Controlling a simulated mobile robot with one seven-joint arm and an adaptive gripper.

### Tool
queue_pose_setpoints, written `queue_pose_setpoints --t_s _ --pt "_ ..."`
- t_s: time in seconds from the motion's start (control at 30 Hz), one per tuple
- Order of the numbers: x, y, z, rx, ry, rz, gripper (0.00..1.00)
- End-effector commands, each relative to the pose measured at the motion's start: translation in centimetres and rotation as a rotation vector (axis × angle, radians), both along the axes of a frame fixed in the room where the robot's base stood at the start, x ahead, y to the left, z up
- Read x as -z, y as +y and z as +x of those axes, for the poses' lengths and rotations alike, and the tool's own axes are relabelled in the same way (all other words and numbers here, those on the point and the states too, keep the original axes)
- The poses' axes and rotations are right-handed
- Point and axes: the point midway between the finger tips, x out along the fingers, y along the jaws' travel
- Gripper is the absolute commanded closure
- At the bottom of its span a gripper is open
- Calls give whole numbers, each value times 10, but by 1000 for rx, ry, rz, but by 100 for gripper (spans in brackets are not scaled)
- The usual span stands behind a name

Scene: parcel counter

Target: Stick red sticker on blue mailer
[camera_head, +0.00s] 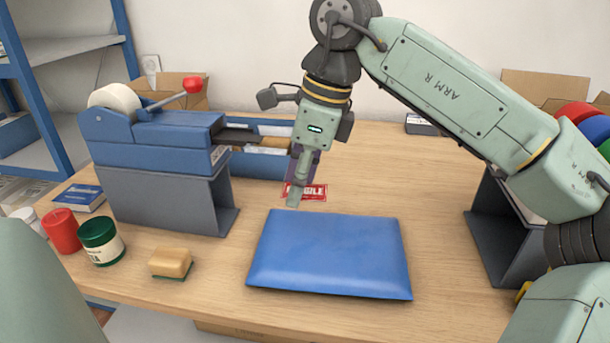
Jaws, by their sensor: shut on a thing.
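The blue mailer (330,255) lies flat on the wooden counter in front of my arm. A red sticker (312,192) with white lettering, partly hidden by a finger, shows at my fingertips just beyond the mailer's far edge. My gripper (293,203) points down and is shut on the red sticker. The sticker appears apart from the mailer in the picture; its exact height above the counter is hard to tell.
A blue tape dispenser (150,130) with a red-knobbed lever stands on a grey stand at left. A sponge (170,263), a green-lidded jar (101,241) and a red jar (63,231) sit at front left. A dark grey stand (490,225) is at right.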

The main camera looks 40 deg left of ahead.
Motion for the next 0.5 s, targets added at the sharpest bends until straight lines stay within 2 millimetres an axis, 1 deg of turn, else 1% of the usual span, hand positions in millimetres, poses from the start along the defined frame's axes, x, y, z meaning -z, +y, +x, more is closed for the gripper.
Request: queue_pose_setpoints --t_s 0.03,0.17,0.5 --pt "7 0 0 0 1 -1 73" --pt "21 0 0 0 1 -1 73" --pt "62 0 0 0 0 0 73"
